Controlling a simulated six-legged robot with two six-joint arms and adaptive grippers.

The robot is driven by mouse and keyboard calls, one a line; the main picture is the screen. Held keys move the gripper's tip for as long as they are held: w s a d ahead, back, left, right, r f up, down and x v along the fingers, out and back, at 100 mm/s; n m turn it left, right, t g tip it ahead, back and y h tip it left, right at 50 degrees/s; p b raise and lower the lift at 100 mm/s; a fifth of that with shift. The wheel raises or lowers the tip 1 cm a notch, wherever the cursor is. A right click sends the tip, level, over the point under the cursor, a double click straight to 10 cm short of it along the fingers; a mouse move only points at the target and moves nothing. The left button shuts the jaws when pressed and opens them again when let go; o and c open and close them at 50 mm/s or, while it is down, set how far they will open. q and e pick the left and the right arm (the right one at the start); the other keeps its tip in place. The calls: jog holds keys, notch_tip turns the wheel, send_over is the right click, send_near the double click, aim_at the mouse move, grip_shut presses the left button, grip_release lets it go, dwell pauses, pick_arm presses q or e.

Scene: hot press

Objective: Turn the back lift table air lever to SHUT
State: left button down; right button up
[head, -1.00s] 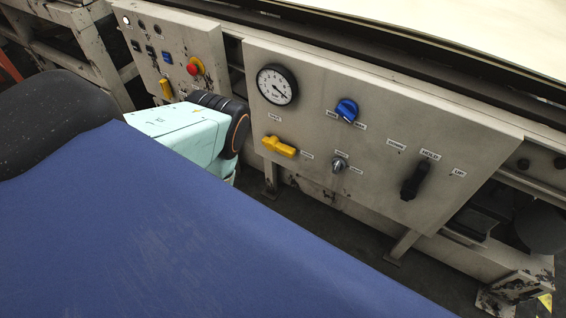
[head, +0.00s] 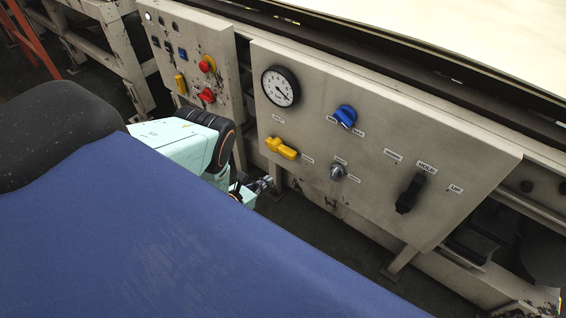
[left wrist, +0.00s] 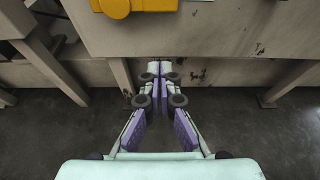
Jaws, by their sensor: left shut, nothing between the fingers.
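A yellow lever (head: 281,147) sits low on the left side of the large grey panel (head: 330,195). It points down to the right, with small labels above and beside it that are too small to read. In the left wrist view the yellow lever (left wrist: 115,7) is cut off at the top edge. My left gripper (head: 266,184) is below and to the left of the lever, apart from it. In the left wrist view my left gripper (left wrist: 165,70) is shut and empty, its fingertips below the panel's lower edge. My right gripper is out of view.
The large panel also carries a gauge (head: 280,86), a blue knob (head: 345,116), a small silver knob (head: 337,171) and a black lever (head: 410,194). A smaller panel at left has a red button (head: 207,64) and another yellow lever (head: 180,84). Dark floor lies below.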

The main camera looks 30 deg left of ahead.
aim_at(281, 148)
pick_arm(q)
jog(key=b+x, duration=0.3)
jog(key=x, duration=0.2)
jog(key=b+x, duration=0.4)
jog(key=x, duration=0.1)
jog(key=shift+f, duration=0.25)
jog(key=shift+a+r, duration=0.1)
jog(key=shift+r, duration=2)
jog(key=shift+s+r+p, duration=0.1)
jog(key=shift+p, duration=0.25)
